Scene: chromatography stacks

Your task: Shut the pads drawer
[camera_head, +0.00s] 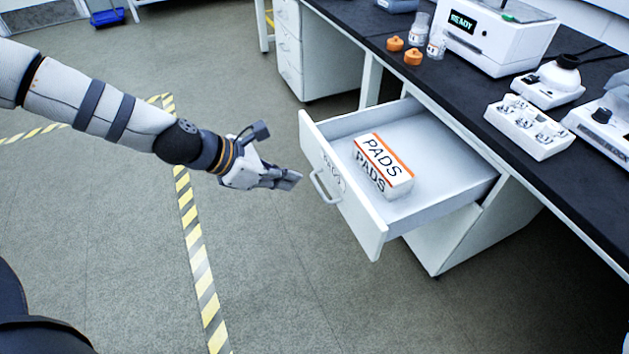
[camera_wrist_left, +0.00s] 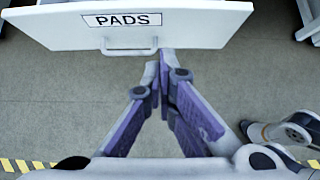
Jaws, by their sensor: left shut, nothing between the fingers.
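The white pads drawer (camera_head: 345,200) is pulled well out from under the dark bench, with a box marked PADS (camera_head: 383,165) lying inside it. Its front carries a handle (camera_head: 324,186) and a label. In the left wrist view the drawer front (camera_wrist_left: 200,28) spans the top, with the PADS label (camera_wrist_left: 122,20) and handle (camera_wrist_left: 130,46) facing me. My left gripper (camera_head: 297,177) is shut and empty, just left of the drawer front in the head view. In the wrist view its fingertips (camera_wrist_left: 160,62) lie close to the handle's right end; I cannot tell whether they touch.
The black bench top (camera_head: 465,110) holds a white instrument reading READY (camera_head: 500,35), two orange-capped items (camera_head: 413,57), a white tray of small parts (camera_head: 527,127) and other devices. Another drawer cabinet (camera_head: 290,45) stands behind. Open floor with striped tape (camera_head: 195,245) lies left of the drawer.

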